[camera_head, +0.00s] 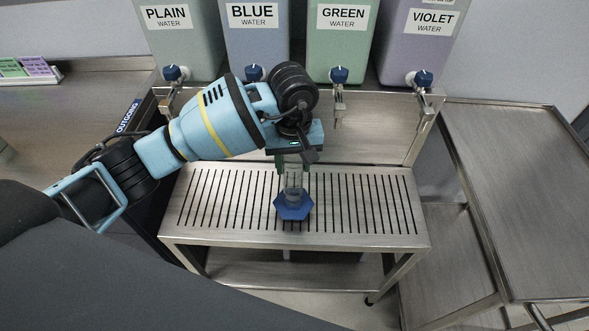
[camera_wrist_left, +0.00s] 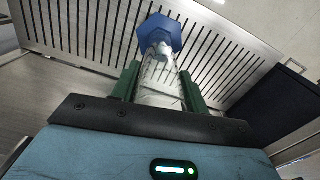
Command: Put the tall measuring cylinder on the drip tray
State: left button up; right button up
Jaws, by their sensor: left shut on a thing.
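The tall measuring cylinder (camera_head: 293,190) is clear with a blue hexagonal base (camera_head: 293,206). In the head view it looks upright over the slotted drip tray (camera_head: 232,203), near the tray's middle. I cannot tell whether its base touches the slats or hangs a little above them. My left gripper (camera_head: 294,166) is shut on the cylinder's upper body. In the left wrist view the green fingers (camera_wrist_left: 159,88) flank the clear tube (camera_wrist_left: 158,82), with the blue base (camera_wrist_left: 160,36) beyond against the slats (camera_wrist_left: 95,28). My right gripper is not in view.
Dispensers labelled plain (camera_head: 173,45), blue (camera_head: 258,45), green (camera_head: 341,48) and violet (camera_head: 424,48) stand behind the tray, with taps over its back panel. A steel table (camera_head: 525,190) is at the right. The tray around the cylinder is bare.

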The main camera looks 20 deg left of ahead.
pick_arm(q)
jog(key=shift+w, duration=0.2)
jog(key=shift+w+d+f, duration=0.1)
jog(key=shift+f, duration=1.65)
jog(key=shift+f, duration=0.2)
jog(key=o, duration=1.4)
notch_tip(320, 180, up, 12)
jog(key=shift+r, duration=0.2)
